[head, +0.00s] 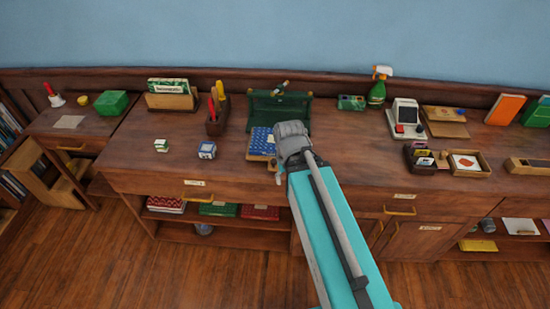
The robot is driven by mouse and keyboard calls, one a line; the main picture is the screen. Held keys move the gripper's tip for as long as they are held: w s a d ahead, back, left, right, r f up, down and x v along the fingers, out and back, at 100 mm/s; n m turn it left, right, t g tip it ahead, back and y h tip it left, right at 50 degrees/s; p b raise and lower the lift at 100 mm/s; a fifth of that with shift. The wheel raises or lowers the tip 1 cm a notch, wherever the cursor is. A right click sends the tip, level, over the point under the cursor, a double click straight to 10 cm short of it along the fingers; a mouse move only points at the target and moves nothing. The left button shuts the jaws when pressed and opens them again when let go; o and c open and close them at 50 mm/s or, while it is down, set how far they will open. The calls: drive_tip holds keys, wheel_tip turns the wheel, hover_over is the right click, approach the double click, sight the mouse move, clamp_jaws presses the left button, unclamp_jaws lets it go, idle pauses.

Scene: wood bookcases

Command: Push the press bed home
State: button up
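The dark green press (279,108) stands at the back of the wooden counter, against the wall side. Its bed (262,157) sticks out toward the front edge, with a pale wooden rim and a blue patterned sheet (260,140) on top. My arm reaches up from the lower right, and its grey wrist hides the right part of the bed and the press's lower right corner. My gripper (277,172) shows only as a small piece near the bed's front right corner. I cannot tell whether it touches the bed or whether its fingers are open.
A green spray bottle (377,90), a card reader (405,118) and small trays (468,163) stand to the right. The counter just right of my wrist is clear.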

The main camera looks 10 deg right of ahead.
drive_tip(key=shift+o, duration=0.9)
drive_tip(key=shift+w, duration=0.1)
wheel_tip(320, 180, up, 5)
drive_tip(key=n+p, duration=0.5)
drive_tip(key=n, duration=0.1)
hover_over(274, 161)
drive_tip(key=shift+w+r, duration=0.1)
drive_tip(key=shift+f+m, duration=0.2)
drive_tip(key=shift+m, duration=0.1)
wheel_tip(274, 161, down, 14)
drive_tip(key=b, duration=1.3)
drive_tip(key=shift+r+b, duration=0.25)
drive_tip(key=shift+b, duration=0.05)
clamp_jaws()
